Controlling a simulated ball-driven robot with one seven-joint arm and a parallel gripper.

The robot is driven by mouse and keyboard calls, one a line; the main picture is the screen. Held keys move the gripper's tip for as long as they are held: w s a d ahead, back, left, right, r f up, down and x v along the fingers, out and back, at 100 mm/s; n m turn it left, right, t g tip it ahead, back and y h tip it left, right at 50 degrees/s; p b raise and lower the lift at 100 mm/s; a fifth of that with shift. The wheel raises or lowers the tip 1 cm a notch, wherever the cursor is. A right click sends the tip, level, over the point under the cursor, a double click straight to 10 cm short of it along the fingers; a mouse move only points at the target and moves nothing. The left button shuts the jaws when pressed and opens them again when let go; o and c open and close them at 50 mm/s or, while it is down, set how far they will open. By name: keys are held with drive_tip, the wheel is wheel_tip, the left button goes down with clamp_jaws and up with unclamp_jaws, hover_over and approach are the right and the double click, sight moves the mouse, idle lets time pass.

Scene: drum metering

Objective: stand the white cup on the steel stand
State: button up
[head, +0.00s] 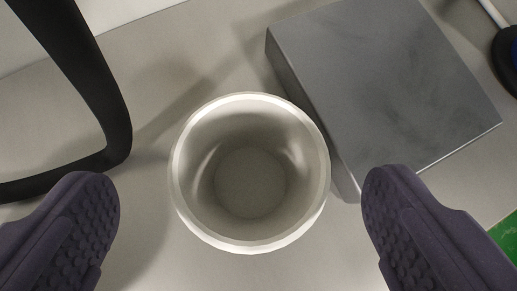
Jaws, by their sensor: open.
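The white cup (249,238) stands upright and empty on the pale surface, seen from above into its open mouth. The steel stand (385,75) is a grey block just right of and behind the cup, with a bare flat top. The cup is beside the stand, not on it; whether they touch is hard to tell. My gripper (241,195) is open, with one dark padded finger on each side of the cup. Clear gaps show between the fingers and the cup in this view. The finger bases are cut off by the frame.
A black curved frame or handle (110,110) stands at the left, near my left finger. A green patch (507,238) shows at the lower right. The pale surface (180,65) is clear behind the cup.

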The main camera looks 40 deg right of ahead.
sight(248, 129)
drive_tip(key=x, duration=0.1)
drive_tip(key=b+x, duration=0.1)
drive_tip(key=x, duration=0.2)
drive_tip(key=shift+s+d+f+b, duration=0.1)
drive_tip(key=shift+s+f+b, duration=0.2)
drive_tip(key=shift+f, duration=0.1)
drive_tip(key=shift+w+d+f, duration=0.15)
drive_tip(key=shift+w+f, duration=0.05)
drive_tip(key=shift+w, duration=0.1)
drive_tip(key=shift+r, duration=0.1)
drive_tip(key=shift+c, duration=0.5)
